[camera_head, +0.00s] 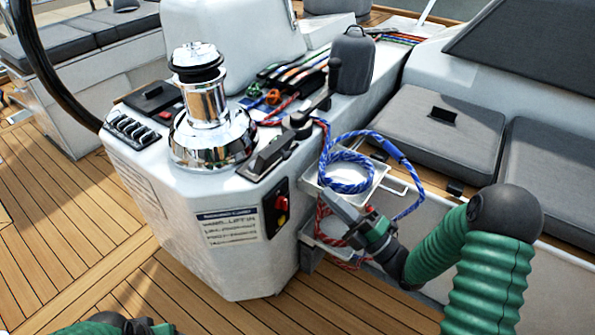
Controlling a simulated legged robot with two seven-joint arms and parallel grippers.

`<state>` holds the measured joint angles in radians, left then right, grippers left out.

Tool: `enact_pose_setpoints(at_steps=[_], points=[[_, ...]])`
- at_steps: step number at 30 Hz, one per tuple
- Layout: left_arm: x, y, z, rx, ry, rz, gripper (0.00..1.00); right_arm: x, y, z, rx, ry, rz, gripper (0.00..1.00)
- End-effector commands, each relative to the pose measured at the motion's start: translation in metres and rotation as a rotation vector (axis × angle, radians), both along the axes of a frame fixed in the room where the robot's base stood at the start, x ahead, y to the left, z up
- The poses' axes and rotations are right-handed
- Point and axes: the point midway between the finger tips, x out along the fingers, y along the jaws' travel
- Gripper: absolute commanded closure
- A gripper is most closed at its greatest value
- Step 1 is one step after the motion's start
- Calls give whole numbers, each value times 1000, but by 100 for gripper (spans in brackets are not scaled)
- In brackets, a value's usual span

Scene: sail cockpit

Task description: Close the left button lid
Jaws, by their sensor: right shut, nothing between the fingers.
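On the white cockpit console (190,235), left of the chrome winch (207,110), is a dark button unit (150,97) with a small red part (166,115) beside it. I cannot tell clearly how its lid sits or which dark piece is the left lid. My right gripper (338,208) is shut and empty in front of the shelf brackets, right of the winch and well apart from the button unit. My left gripper (150,327) only just shows at the bottom left edge, and its fingers cannot be made out.
A row of black switches (132,129) sits on the console's left edge. A blue rope (347,176) and a red rope (322,225) hang on the brackets near my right gripper. A black steering wheel rim (45,70) crosses the upper left. Open wooden deck (70,210) lies left.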

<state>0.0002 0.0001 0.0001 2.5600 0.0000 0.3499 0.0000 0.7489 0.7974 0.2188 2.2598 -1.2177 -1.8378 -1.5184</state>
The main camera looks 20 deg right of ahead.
Motion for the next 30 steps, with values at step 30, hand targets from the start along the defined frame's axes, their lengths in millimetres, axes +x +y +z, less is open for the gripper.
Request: enact_pose_setpoints(at_steps=[30], points=[[0,0,-20,0,0,0,29,75,57,46,-5,6,1,100]])
